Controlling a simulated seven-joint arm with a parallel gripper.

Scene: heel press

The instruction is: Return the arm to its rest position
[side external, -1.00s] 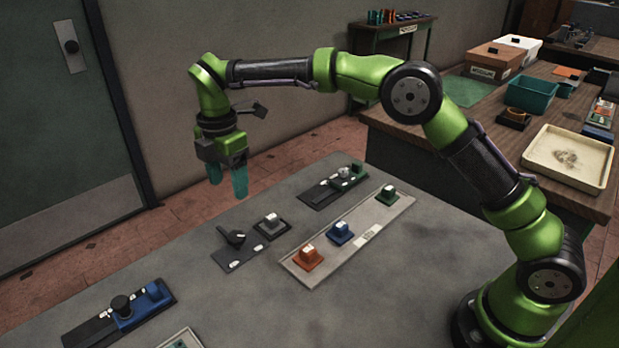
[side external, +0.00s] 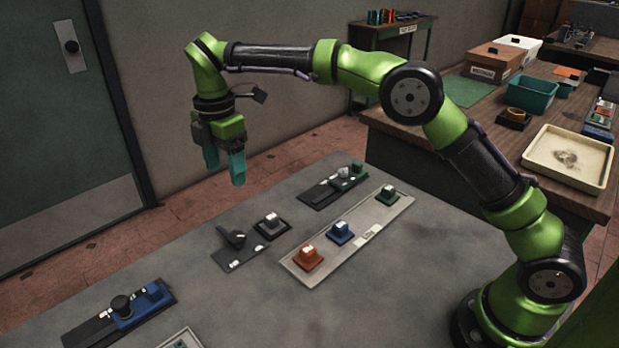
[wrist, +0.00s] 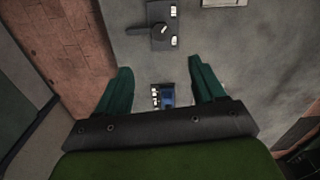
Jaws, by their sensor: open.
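My gripper (side external: 225,168) hangs above the far left edge of the grey table (side external: 300,310), fingers down. Its two teal fingers are apart with nothing between them. In the wrist view my gripper (wrist: 162,82) also shows open and empty over the table, with a blue and black device (wrist: 168,96) far below between the fingers. My arm reaches up and across from its base at the lower right.
A black lever plate (side external: 232,238) with a grey-knobbed block (side external: 271,225) lies below the gripper. A pale rail (side external: 300,268) holds orange, blue and green blocks. A green-ended device (side external: 340,183) and a blue device (side external: 135,307) stand on the table. The air around the gripper is clear.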

